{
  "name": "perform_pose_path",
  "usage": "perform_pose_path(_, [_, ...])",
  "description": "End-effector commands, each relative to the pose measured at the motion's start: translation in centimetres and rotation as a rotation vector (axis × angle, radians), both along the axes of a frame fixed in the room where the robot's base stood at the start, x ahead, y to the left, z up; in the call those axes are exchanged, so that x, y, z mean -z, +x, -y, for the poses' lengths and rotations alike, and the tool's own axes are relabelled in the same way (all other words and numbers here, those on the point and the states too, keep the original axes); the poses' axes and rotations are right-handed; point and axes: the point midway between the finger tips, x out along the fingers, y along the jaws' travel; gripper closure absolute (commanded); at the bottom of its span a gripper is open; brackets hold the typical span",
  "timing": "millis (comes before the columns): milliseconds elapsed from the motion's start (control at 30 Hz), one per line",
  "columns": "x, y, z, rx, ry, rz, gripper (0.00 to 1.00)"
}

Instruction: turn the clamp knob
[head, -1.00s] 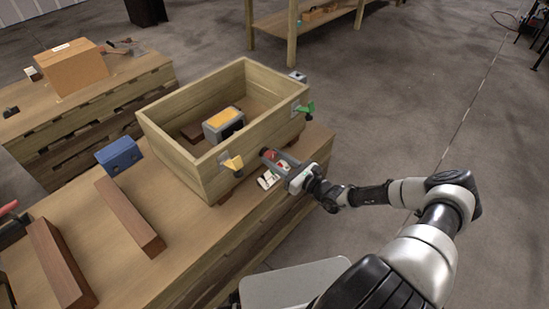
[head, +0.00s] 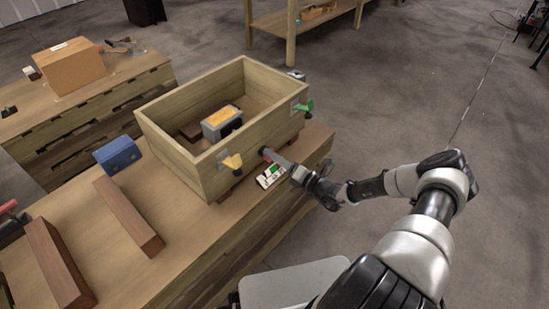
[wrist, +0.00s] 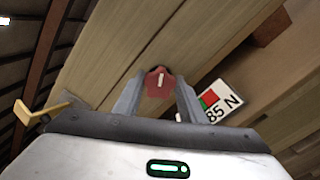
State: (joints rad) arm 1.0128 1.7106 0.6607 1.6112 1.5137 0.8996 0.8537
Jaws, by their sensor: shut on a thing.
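The red clamp knob (wrist: 158,84) sits on the front wall of the wooden box (head: 175,155). It has a pale pointer mark and shows between my fingers in the wrist view. My gripper (wrist: 157,98) is shut on the knob, one finger on each side. In the head view my gripper (head: 272,156) reaches the lower front wall of the box, and only a bit of red shows at its tip. A small card with red and green patches and "85 N" (wrist: 222,101) lies beside the knob; it also shows in the head view (head: 270,176).
A grey block with a yellow top (head: 222,122) stands inside the box. Brown bars and a blue block (head: 118,156) lie on the bench to the left.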

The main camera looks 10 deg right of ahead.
Motion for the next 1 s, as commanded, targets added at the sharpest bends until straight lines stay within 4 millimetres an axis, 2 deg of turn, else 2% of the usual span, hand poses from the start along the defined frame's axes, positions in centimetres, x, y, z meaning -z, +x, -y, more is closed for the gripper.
perform_pose_path(400, [0.18, -0.03, 0.04, 0.0, 0.163, -0.12, 0.85])
perform_pose_path(967, [0.18, -0.04, 0.05, 0.0, 0.189, -0.139, 0.85])
perform_pose_path(1000, [0.18, -0.04, 0.05, 0.0, 0.188, -0.139, 0.61])
